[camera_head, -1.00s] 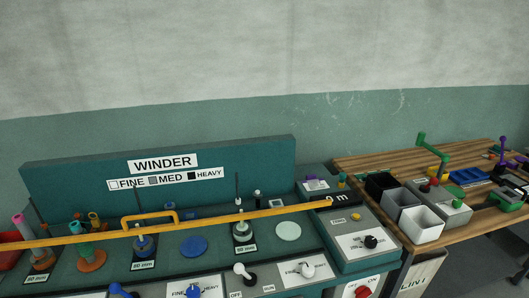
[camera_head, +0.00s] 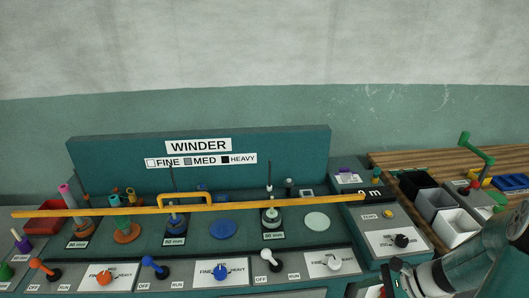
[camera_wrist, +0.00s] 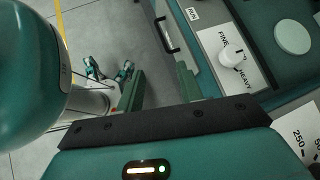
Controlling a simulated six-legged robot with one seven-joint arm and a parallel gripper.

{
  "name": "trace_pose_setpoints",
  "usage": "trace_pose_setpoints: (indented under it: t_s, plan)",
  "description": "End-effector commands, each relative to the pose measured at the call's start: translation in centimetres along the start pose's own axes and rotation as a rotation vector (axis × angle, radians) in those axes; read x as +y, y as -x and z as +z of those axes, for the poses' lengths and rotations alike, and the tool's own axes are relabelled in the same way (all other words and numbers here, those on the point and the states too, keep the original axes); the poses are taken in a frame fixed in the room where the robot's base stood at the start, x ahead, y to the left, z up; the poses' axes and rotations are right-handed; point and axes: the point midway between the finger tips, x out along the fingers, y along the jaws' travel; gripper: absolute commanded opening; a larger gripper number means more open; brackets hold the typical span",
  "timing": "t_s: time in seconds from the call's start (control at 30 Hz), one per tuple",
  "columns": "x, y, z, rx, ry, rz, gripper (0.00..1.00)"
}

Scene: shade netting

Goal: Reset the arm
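My gripper (camera_wrist: 160,82) shows in the wrist view, with its two green fingers apart and nothing between them. The floor shows through the gap, and the bench front with a black handle is just beyond the right finger. In the head view, my grey and teal arm (camera_head: 480,262) reaches in from the lower right, in front of the winder bench's right end. Its dark end is near the bench's front edge; whether the fingers touch anything there is unclear.
The winder panel (camera_head: 200,175) stands behind a yellow bar (camera_head: 250,203) spanning the bench. Spindles, knobs and switches stick up there. A white knob (camera_wrist: 232,58) is right of my gripper in the wrist view. A wooden table (camera_head: 400,158) holds a white bin (camera_head: 456,228).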

Motion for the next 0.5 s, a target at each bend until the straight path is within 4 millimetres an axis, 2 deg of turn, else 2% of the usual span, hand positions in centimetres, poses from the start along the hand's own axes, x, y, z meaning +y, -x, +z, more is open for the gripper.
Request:
trace_pose_setpoints:
  t_s: [0.03, 0.1, 0.5]
  plan:
    - [-0.1, 0.1, 1.8, 0.046, 0.089, 0.042, 0.36]
    - [0.1, 0.2, 3.8, 0.105, 0.209, 0.101, 0.36]
    - [2.0, 2.1, 14.3, 0.423, 0.904, 0.356, 0.36]
